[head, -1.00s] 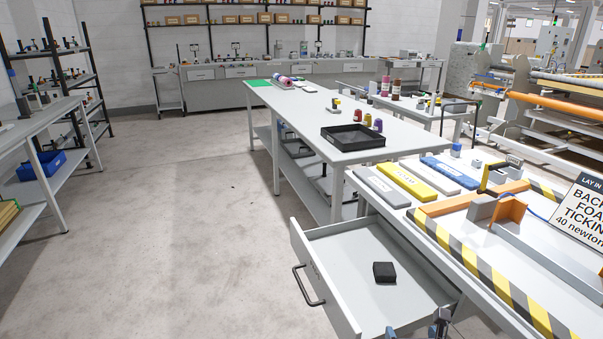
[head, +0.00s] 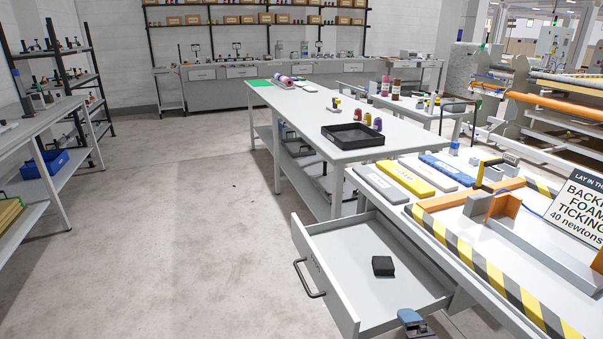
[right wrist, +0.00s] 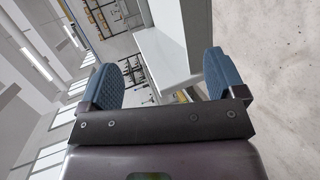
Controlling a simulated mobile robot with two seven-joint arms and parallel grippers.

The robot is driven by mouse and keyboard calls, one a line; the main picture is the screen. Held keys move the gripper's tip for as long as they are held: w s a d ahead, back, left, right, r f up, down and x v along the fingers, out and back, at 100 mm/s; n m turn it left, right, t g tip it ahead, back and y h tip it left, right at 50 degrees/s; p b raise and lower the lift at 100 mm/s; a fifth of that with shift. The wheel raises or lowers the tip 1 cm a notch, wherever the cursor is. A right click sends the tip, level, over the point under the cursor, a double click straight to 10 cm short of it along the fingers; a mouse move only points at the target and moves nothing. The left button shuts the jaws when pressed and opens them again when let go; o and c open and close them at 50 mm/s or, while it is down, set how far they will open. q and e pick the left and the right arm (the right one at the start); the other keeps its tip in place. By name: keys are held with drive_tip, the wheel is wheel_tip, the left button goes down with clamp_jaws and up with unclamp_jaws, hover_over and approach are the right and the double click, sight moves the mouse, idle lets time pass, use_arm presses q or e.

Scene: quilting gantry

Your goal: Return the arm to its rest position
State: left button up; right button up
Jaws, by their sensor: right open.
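My right gripper (head: 412,318) shows only in part at the bottom edge of the head view, by the front right corner of the open drawer (head: 338,246). In the right wrist view my right gripper (right wrist: 162,65) has its two blue ribbed fingers wide apart with nothing between them. A small black block (head: 382,266) lies alone on the drawer floor, apart from the gripper. My left gripper is in neither view.
The drawer juts out below the workbench with the striped edge (head: 480,262). Yellow (head: 406,179) and blue (head: 448,172) slabs and a sign (head: 578,212) are on that bench. A black tray (head: 352,136) sits on the table behind. The floor at left is clear.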

drive_tip(key=s+d+f+m+g, duration=0.1)
drive_tip(key=s+d+f+m, duration=0.1)
drive_tip(key=s+m, duration=0.4)
drive_tip(key=s+d+f+m+g+h+p, duration=0.1)
drive_tip(key=s+f+m, duration=0.3)
drive_tip(key=s, duration=0.5)
drive_tip(key=s+d+f+m+g, duration=0.1)
drive_tip(key=s+d+f+m, duration=0.1)
drive_tip(key=s+m, duration=0.6)
drive_tip(key=shift+d+f, duration=0.4)
drive_tip(key=shift+f, duration=0.1)
